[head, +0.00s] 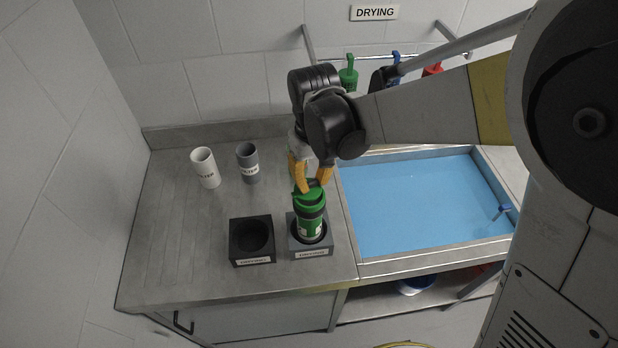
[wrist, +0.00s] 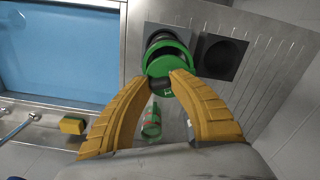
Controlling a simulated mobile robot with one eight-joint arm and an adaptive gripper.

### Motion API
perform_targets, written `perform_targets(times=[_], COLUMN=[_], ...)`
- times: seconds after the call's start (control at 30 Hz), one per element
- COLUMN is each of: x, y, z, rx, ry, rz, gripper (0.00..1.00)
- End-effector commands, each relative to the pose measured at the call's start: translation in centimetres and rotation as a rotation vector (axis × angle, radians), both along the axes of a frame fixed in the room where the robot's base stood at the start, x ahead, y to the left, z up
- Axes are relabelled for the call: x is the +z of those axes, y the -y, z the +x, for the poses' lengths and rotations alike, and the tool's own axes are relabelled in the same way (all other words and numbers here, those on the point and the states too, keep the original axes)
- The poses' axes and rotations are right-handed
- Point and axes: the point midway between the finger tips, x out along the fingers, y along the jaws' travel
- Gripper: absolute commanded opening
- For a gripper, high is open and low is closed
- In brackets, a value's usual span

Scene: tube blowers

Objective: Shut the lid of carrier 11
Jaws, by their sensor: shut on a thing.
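A green carrier (head: 309,228) with dark bands and a pale label stands in the right one of two dark square holders (head: 325,247). Its number is too small to read. Its green lid (head: 310,197) is at the top and also shows in the wrist view (wrist: 165,63). The lid looks tilted, with a dark part of the carrier behind it; I cannot tell how far it stands open. My gripper (head: 305,187) reaches down from above, its orange fingertips closed at the lid's edge. The fingertips (wrist: 169,80) hide the exact contact.
The left holder (head: 251,255) is empty. A white cup (head: 205,168) and a grey cup (head: 247,163) stand at the back left. A blue basin (head: 425,200) lies right. Green, blue and red items hang on the wall rail (head: 375,58).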

Motion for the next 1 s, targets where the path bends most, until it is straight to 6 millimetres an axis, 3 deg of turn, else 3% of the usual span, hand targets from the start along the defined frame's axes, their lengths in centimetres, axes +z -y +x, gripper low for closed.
perform_targets(times=[0.5,1.0], x=[-0.1,0.0], y=[0.6,0.7], z=[-1.4,-1.6], rx=[-0.31,-0.359], ry=[0.0,0.0], rz=[0.0,0.0], gripper=[0.0,0.0])
